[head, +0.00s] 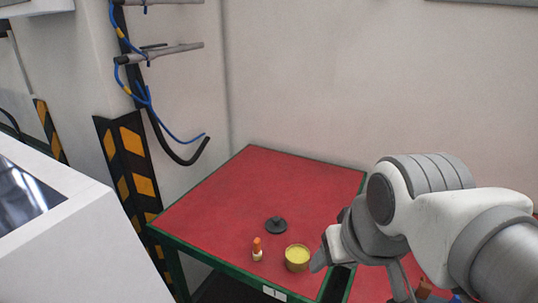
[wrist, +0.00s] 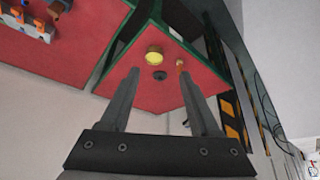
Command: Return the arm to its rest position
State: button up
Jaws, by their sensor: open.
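My gripper (wrist: 162,90) is open and empty in the wrist view, its two dark fingers spread apart with the red table showing between them. In the head view my white and grey arm comes in from the right. Its wrist end hangs over the right part of the red table (head: 205,205), close to a yellow-topped round container (head: 297,258). The fingers are mostly hidden in the head view. A dark round knob-like part (head: 276,224) and a small orange-and-white bottle (head: 257,250) stand on the table left of the container.
A white machine (head: 60,235) stands at the left. Blue and black hoses (head: 160,125) hang by the wall over a black-and-yellow striped guard (head: 130,165). A second red surface with metal and orange parts (wrist: 35,20) shows at upper left in the wrist view. The table's back is clear.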

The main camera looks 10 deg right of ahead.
jog(key=shift+s+d+f, duration=0.15)
jog(key=shift+s+f, duration=0.05)
jog(key=shift+s, duration=0.3)
notch_tip(320, 180, up, 5)
jog(key=p, duration=0.5)
jog(key=shift+r, duration=0.15)
